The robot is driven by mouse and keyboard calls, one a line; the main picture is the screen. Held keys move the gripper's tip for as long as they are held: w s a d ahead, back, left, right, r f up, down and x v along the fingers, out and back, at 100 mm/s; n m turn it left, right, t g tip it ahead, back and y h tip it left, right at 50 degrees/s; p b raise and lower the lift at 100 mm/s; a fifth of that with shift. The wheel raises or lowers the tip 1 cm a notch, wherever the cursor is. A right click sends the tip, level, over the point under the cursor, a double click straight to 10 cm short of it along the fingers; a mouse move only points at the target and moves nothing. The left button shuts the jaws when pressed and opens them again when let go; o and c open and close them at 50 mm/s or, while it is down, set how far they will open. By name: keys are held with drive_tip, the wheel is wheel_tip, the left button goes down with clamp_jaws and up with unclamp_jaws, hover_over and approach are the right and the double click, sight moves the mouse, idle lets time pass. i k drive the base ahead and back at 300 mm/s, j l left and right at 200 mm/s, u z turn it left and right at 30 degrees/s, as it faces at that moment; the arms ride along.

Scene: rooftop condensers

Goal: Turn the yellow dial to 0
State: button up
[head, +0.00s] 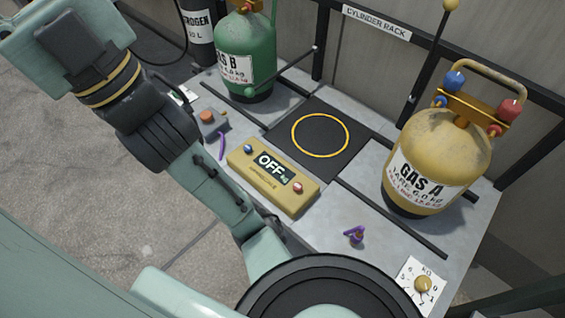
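The yellow dial (423,284) is a small round knob on a white square plate at the front right corner of the grey bench. Black numbers ring the knob: 0 is at the upper right, 2 below, and 5 and 6 to the left. The knob is too small in the picture for me to tell which number it points at. My arm crosses the left side of the view and runs out at the top left. My gripper is not in view, so its state and its distance from the dial do not show.
A yellow GAS A cylinder (432,160) stands behind the dial, a green GAS B cylinder (246,55) at the back left. A yellow scale display (272,178) reads OFF beside a black pad (348,160). A purple-handled item (355,236) lies left of the dial.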

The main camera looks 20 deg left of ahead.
sight(423, 282)
drive_tip(key=k+j+u, duration=0.1)
drive_tip(key=k+u, duration=0.3)
drive_tip(key=k+z, duration=0.1)
drive_tip(key=z, duration=1)
drive_tip(key=k+j+z, duration=0.25)
drive_tip(key=j, duration=0.25)
drive_tip(key=k+j+z, duration=0.25)
drive_tip(key=j, duration=0.25)
drive_tip(key=k, duration=0.1)
